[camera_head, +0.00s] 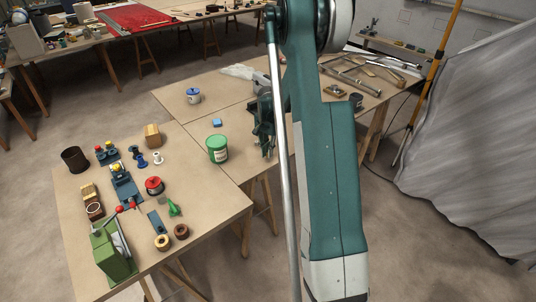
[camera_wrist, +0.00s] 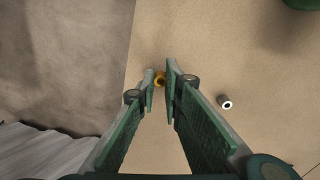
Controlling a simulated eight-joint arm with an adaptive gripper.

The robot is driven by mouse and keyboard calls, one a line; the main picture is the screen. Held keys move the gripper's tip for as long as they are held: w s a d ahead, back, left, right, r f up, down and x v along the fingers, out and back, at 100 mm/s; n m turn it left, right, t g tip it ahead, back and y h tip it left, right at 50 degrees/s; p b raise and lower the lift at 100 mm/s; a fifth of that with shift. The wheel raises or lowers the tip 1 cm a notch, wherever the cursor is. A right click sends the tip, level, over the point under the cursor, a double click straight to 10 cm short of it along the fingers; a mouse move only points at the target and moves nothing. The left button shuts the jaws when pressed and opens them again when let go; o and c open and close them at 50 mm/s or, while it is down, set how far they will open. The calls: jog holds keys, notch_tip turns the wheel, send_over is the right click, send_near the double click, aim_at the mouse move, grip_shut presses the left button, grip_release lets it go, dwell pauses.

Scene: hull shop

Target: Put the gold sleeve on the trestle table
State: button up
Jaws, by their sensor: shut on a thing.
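A small gold sleeve (camera_wrist: 160,79) sits between the fingertips of my gripper (camera_wrist: 160,84) in the wrist view. The gripper is shut on it, above a tan tabletop (camera_wrist: 225,60). Most of the sleeve is hidden by the fingers; I cannot tell its clearance from the top. In the head view my gripper (camera_head: 266,150) points down beside the green tin, partly behind my arm, and the sleeve cannot be made out. Wooden trestle tables stand there: a near one (camera_head: 210,200) and a middle one (camera_head: 172,102). I cannot tell which the task means.
A small dark cylinder with a pale end (camera_wrist: 226,102) lies right of the fingers. The green tin (camera_head: 217,150) stands near the gripper. A green press (camera_head: 112,255) and several small parts crowd the near table. A grey sheet (camera_head: 480,140) hangs at right.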

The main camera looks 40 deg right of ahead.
jog(key=shift+f, duration=0.4)
jog(key=shift+f, duration=0.1)
jog(key=o, duration=0.7)
notch_tip(320, 180, up, 12)
jog(key=shift+r+p, duration=0.15)
jog(key=shift+p, duration=0.65)
dwell(0.4)
